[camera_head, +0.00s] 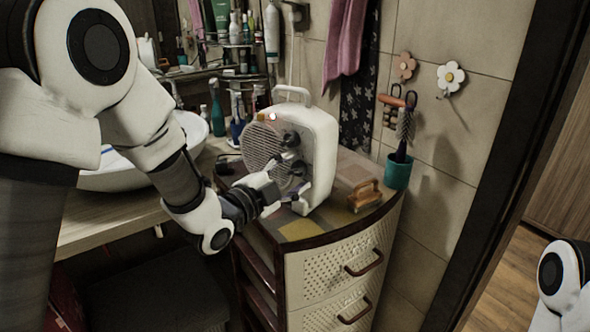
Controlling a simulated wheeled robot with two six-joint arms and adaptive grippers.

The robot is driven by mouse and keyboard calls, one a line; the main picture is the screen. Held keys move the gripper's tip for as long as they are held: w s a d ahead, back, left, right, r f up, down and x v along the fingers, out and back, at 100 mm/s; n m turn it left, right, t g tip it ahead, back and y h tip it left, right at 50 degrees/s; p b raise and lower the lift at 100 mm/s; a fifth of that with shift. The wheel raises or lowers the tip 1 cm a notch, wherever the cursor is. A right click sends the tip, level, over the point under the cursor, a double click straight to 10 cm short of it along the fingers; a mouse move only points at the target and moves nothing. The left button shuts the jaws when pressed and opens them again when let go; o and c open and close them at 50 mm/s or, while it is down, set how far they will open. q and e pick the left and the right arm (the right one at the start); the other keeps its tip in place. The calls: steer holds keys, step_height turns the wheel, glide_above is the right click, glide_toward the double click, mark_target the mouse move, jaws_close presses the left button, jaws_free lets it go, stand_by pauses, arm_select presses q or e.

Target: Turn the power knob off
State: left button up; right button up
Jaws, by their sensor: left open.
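A white heater-like appliance (322,125) with a top handle and a round grille stands upright on the cabinet top. Dark knobs show on its front: an upper knob (290,139) and a lower knob (298,168). I cannot tell which one is the power knob, or its setting. A small bright light (271,116) shows near the top of the front. My left gripper (292,188) is open in front of the lower part of the face, just below the lower knob. Contact cannot be made out. Only part of my right arm shows at the lower right; its gripper is out of view.
The cabinet (340,262) has drawers with dark handles. A white basin (125,172) and several bottles stand to the left. A tiled wall closes the back.

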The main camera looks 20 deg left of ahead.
arm_select(q)
steer(key=shift+w+a, duration=0.1)
steer(key=shift+a, duration=0.1)
steer(key=shift+c, duration=0.4)
steer(key=shift+d, duration=0.1)
jaws_close()
steer(key=shift+n, duration=0.4)
steer(key=n, duration=0.3)
steer(key=shift+n, duration=0.3)
steer(key=n, duration=0.5)
steer(key=shift+n, duration=0.3)
steer(key=shift+o, duration=0.4)
jaws_free()
steer(key=shift+f, duration=0.1)
